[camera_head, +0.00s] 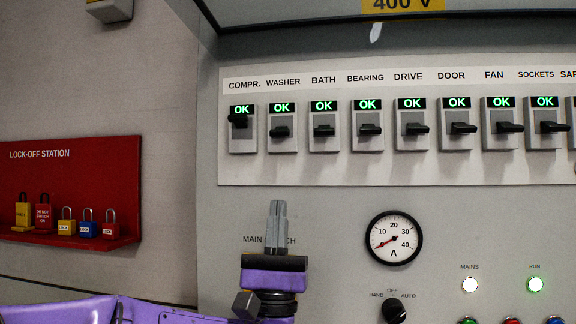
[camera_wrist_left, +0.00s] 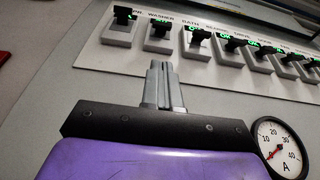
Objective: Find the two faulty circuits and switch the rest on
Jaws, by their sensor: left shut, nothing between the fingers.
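A row of breakers runs across the panel (camera_head: 330,172), labelled COMPR., WASHER, BATH, BEARING, DRIVE, DOOR, FAN, SOCKETS and one cut off at the right edge. The lit displays that show fully read green OK. The COMPR. breaker (camera_head: 242,141) has its lever higher than the others. The WASHER breaker (camera_head: 282,143), BATH breaker (camera_head: 323,144) and the rest have levers lower down. My left gripper (camera_head: 278,215) is shut and empty, pointing up below the row, apart from the levers. It hides part of the MAIN SWITCH label. It also shows in the left wrist view (camera_wrist_left: 163,80).
An ammeter (camera_head: 394,237) has its needle near zero. Below it is a HAND/OFF/AUTO knob (camera_head: 394,311). A red lock-off station (camera_head: 100,160) with several padlocks hangs at left.

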